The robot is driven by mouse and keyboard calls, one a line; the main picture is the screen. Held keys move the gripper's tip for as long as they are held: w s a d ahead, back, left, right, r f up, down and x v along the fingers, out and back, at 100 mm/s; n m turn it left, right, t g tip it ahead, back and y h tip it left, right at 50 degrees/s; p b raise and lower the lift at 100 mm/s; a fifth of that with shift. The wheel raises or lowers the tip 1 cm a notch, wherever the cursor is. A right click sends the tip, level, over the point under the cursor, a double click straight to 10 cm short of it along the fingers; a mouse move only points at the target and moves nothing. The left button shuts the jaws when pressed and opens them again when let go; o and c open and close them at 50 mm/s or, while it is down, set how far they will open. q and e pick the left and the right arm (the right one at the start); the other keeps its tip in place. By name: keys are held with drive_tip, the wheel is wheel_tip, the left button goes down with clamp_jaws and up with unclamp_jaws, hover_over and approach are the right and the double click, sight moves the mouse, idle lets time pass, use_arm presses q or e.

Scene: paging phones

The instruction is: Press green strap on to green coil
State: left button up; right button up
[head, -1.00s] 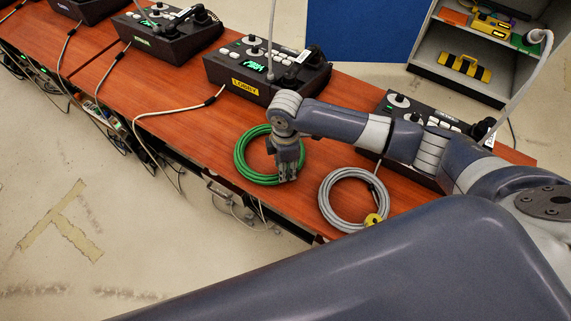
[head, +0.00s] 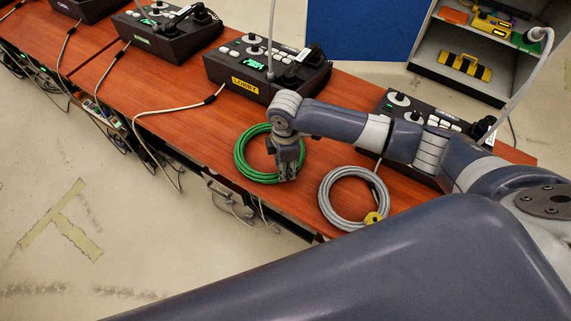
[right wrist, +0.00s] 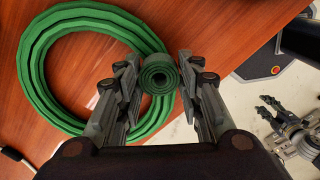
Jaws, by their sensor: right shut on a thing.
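The green coil (head: 243,164) lies flat on the wooden table in the head view. In the right wrist view the green coil (right wrist: 32,62) fills the left side. My right gripper (head: 287,176) is over the coil's right side near the table's front edge. In the right wrist view my right gripper (right wrist: 159,77) is shut on the green strap (right wrist: 158,75), a small spiral roll seen end-on. The strap overlaps the coil's right edge in that view; I cannot tell if they touch. My left gripper (right wrist: 262,105) shows small and open at the lower right there.
A grey coil (head: 330,200) with a yellow tag (head: 373,219) lies right of the green coil. A dark paging phone labelled LOBBY (head: 265,70) stands behind. A cable (head: 165,112) crosses the table at left. A grey shelf (head: 470,82) stands at the back right.

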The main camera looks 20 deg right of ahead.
drive_tip(key=shift+s+f, duration=0.1)
idle(0.3)
drive_tip(key=o, duration=0.8)
drive_tip(key=shift+o, duration=0.6)
drive_tip(key=o, duration=0.4)
wheel_tip(320, 180, up, 7)
drive_tip(key=p, duration=0.8)
